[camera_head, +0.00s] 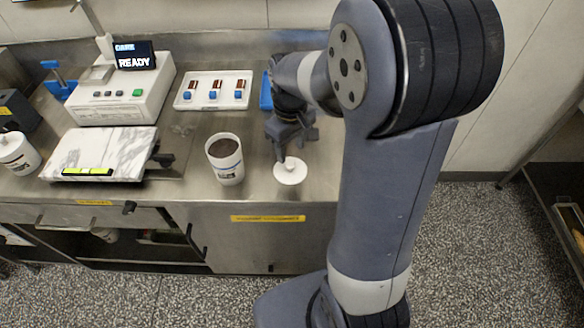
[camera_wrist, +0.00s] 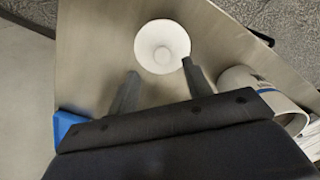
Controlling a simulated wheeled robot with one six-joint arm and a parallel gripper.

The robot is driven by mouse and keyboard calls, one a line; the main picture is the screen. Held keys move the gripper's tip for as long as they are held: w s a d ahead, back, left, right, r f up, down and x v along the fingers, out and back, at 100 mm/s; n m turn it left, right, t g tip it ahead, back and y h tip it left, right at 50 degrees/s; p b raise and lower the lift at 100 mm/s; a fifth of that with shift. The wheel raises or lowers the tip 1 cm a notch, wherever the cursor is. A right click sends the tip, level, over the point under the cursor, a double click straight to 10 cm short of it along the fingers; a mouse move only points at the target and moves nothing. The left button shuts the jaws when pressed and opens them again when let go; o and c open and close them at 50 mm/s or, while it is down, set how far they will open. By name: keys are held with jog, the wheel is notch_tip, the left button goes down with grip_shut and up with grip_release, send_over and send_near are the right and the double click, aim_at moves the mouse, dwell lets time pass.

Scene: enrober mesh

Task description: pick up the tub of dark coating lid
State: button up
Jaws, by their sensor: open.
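The lid (camera_head: 290,171) is a white disc with a raised knob in its middle, lying flat on the steel counter. It also shows in the wrist view (camera_wrist: 162,47), just beyond my fingertips. My gripper (camera_head: 283,152) is open and empty, above the counter at the lid's far edge; in the wrist view its two fingers (camera_wrist: 160,72) point toward the lid, the right one close to its rim. I cannot tell whether that finger touches it. The tub of dark coating (camera_head: 226,172) stands uncovered to the left of the lid, dark inside; part of its white side shows in the wrist view (camera_wrist: 245,78).
A marble slab (camera_head: 100,150) and a white machine reading READY (camera_head: 125,95) stand to the left. A white tray (camera_head: 213,103) with several blue-handled items lies behind the tub. A blue object (camera_head: 266,92) is behind my gripper. The counter's front edge is close to the lid.

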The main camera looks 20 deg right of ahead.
aim_at(290, 164)
notch_tip(290, 164, down, 5)
jog(key=shift+s+a+r, duration=0.1)
grip_shut()
dwell(0.6)
